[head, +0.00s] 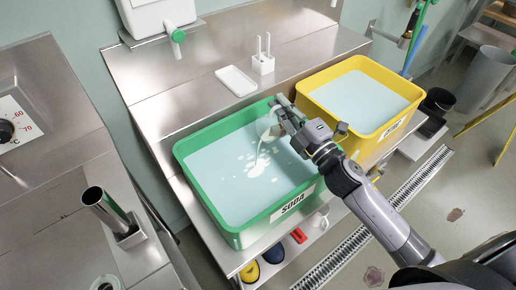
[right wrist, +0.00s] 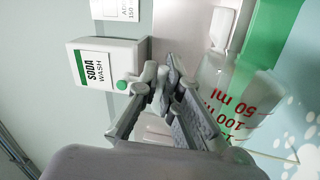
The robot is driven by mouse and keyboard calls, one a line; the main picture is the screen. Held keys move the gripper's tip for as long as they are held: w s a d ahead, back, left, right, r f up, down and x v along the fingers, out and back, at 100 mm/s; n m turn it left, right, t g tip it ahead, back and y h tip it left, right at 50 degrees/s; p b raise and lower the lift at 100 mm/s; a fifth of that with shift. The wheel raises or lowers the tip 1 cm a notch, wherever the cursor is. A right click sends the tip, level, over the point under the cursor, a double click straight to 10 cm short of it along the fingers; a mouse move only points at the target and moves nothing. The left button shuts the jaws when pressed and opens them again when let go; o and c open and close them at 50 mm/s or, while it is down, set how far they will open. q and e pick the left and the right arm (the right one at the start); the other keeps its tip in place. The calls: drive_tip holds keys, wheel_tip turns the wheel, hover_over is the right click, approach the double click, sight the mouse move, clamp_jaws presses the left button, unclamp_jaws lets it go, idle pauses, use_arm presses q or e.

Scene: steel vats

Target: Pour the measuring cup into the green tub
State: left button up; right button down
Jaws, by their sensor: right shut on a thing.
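The green tub (head: 252,231), labelled SODA, sits on the steel bench and holds pale blue liquid with white patches floating on it. My right gripper (head: 284,113) is shut on the clear measuring cup (head: 266,127) above the tub's far right part. The cup is tilted, and a thin pale stream runs from it down into the tub. In the right wrist view the cup (right wrist: 232,95) shows red ml marks beside the fingers of my right gripper (right wrist: 168,85). My left gripper is out of view.
A yellow tub (head: 375,140) of similar liquid stands right of the green one. A white tray (head: 236,81) and a white pronged holder (head: 263,63) sit behind. A soda wash dispenser (right wrist: 104,64) hangs on the wall. A steel cylinder (head: 106,208) stands at left.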

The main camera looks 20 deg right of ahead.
drive_tip(key=shift+s+a+r+n+y+p, duration=0.2)
drive_tip(key=shift+a+r+n+p, duration=0.1)
drive_tip(key=shift+a+n, duration=0.3)
drive_tip(key=shift+s+a+r+n+y+p, duration=0.15)
drive_tip(key=shift+a+r+n+y, duration=0.15)
drive_tip(key=shift+n, duration=0.5)
idle(0.4)
drive_tip(key=d+m, duration=0.1)
drive_tip(key=w+d+f+m+h+b, duration=0.1)
drive_tip(key=m, duration=0.1)
drive_tip(key=d+f+m+b, duration=0.1)
drive_tip(key=d, duration=0.1)
drive_tip(key=shift+w+f+m+h, duration=0.1)
drive_tip(key=shift+w+m+h, duration=0.15)
drive_tip(key=shift+m+h, duration=0.05)
drive_tip(key=m, duration=0.1)
drive_tip(key=d+f+m, duration=0.1)
drive_tip(key=shift+w+f+m+h+p, duration=0.1)
drive_tip(key=shift+w+m+h+p, duration=0.1)
drive_tip(key=shift+m+h+p, duration=0.15)
drive_tip(key=w+d+r+m+g+h+p, duration=0.1)
drive_tip(key=w+d+r+m+h+p, duration=0.1)
drive_tip(key=d+m+p, duration=0.5)
drive_tip(key=m+p, duration=0.6)
drive_tip(key=p, duration=0.1)
drive_tip(key=shift+w+d+r, duration=0.35)
drive_tip(key=shift+w+d, duration=0.05)
